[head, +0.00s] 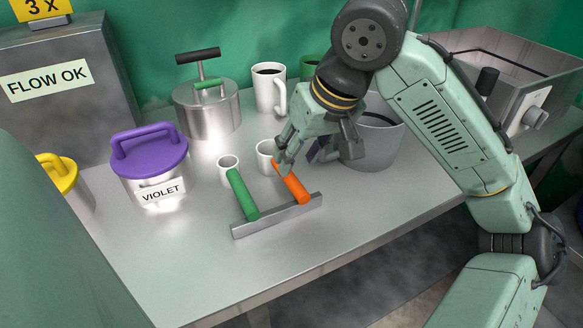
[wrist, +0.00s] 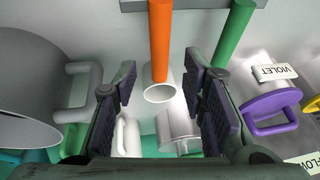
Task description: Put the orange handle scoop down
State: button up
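The orange handle scoop (head: 291,184) has a white cup (head: 266,157) and lies with its handle end on a low grey metal bar (head: 278,215) on the table. In the wrist view the orange handle (wrist: 159,40) runs down to its white cup (wrist: 158,93), in the gap between my fingers. My gripper (wrist: 160,78) is open, with clear space on both sides of the scoop. In the head view my gripper (head: 312,150) is just above and behind the orange handle, and its near finger overlaps the scoop.
A green handle scoop (head: 242,195) lies on the same bar, left of the orange one. A violet-lidded canister (head: 150,165), steel pot (head: 207,108), white mug (head: 269,88) and grey bucket (head: 378,140) stand around. The table front is clear.

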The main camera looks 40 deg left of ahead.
jog(key=v, duration=0.5)
dwell(0.5)
